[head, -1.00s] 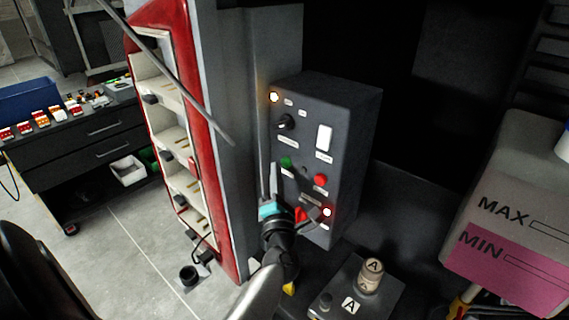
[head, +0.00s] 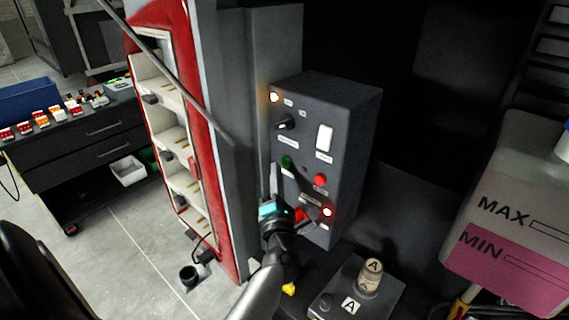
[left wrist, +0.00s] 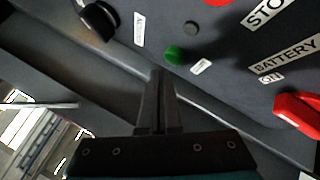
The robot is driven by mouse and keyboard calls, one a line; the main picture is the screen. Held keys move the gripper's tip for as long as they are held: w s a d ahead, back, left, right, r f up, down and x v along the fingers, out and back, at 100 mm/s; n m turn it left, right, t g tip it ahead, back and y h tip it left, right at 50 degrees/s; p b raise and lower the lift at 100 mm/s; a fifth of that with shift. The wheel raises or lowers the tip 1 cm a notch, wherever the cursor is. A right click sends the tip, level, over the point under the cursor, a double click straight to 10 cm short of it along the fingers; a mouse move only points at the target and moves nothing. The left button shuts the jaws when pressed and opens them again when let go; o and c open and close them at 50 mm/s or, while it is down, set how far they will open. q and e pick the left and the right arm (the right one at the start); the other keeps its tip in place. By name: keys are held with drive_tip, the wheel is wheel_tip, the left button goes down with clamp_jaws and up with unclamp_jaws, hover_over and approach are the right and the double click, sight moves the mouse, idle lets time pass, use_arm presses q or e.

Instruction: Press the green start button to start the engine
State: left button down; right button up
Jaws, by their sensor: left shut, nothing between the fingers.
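The green start button (head: 287,161) is on the front of a dark control box (head: 345,120), left of the red stop button (head: 320,180). In the left wrist view the green button (left wrist: 173,54) stands just beyond my fingertips. My left gripper (head: 274,168) is shut and empty, with its tips just below and left of the green button in the head view. In the left wrist view the gripper (left wrist: 158,75) points at the button's near side, and a small gap seems to show. I cannot tell the depth exactly. My right gripper is not in view.
A grey post (head: 235,130) stands close on the left.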

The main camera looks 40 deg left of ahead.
use_arm(q)
drive_tip(key=shift+w, duration=0.15)
idle(0.4)
drive_tip(key=shift+w, duration=0.3)
drive_tip(key=shift+w, duration=0.5)
idle(0.7)
drive_tip(key=shift+s, duration=0.9)
drive_tip(key=s, duration=0.3)
drive_tip(key=s+p, duration=0.1)
drive_tip(key=s, duration=0.1)
drive_tip(key=shift+a, duration=0.25)
